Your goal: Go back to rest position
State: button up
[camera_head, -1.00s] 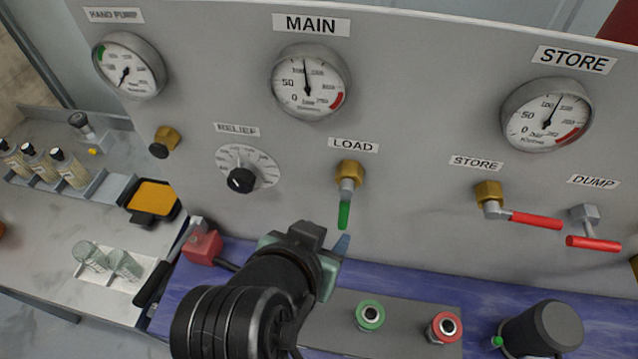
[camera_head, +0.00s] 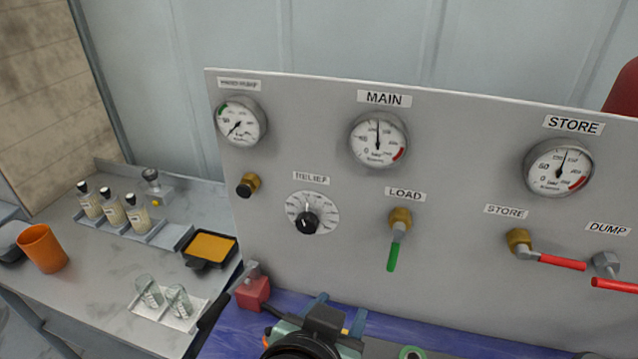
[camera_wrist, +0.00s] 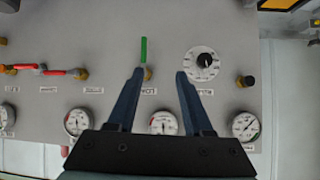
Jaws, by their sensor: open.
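My gripper (camera_head: 335,312) is at the bottom of the head view, low in front of the panel. In the wrist view my gripper (camera_wrist: 161,72) has its two blue fingers apart with nothing between them that it holds. The grey panel (camera_head: 340,260) carries the LOAD valve (camera_head: 398,237) with a green handle hanging down, the black RELIEF knob (camera_head: 308,222), and the STORE valve (camera_head: 545,252) and DUMP valve (camera_head: 610,275) with red handles. The wrist view shows the green handle (camera_wrist: 144,50) beyond the fingers, apart from them.
Left of the panel, a bench (camera_head: 85,275) bears several bottles (camera_head: 112,212), an orange cup (camera_head: 42,248), a yellow-topped tray (camera_head: 210,248) and two glasses (camera_head: 165,297). A red block (camera_head: 253,292) sits at the panel's lower left. Gauges line the panel's top.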

jog(key=w+r+n+t+y+b, duration=0.1)
jog(key=w+r+t, duration=0.3)
jog(key=r, duration=0.4)
jog(key=w+r+n+t, duration=0.1)
jog(key=w+r+t, duration=0.2)
jog(key=r, duration=0.5)
jog(key=s+r+n+t+y, duration=0.1)
jog(key=s+r+t, duration=0.1)
jog(key=r, duration=0.5)
jog(key=s+a+r+n+t, duration=0.1)
jog(key=s+r+t, duration=0.2)
jog(key=r, duration=0.5)
jog(key=s+a+r+t+y+b, duration=0.1)
jog(key=s+r+t, duration=0.2)
jog(key=r+t, duration=0.2)
notch_tip(320, 180, up, 2)
jog(key=shift+s+r+n+y, duration=0.15)
jog(key=shift+n+y, duration=0.15)
jog(key=shift+n, duration=0.1)
jog(key=shift+d, duration=0.1)
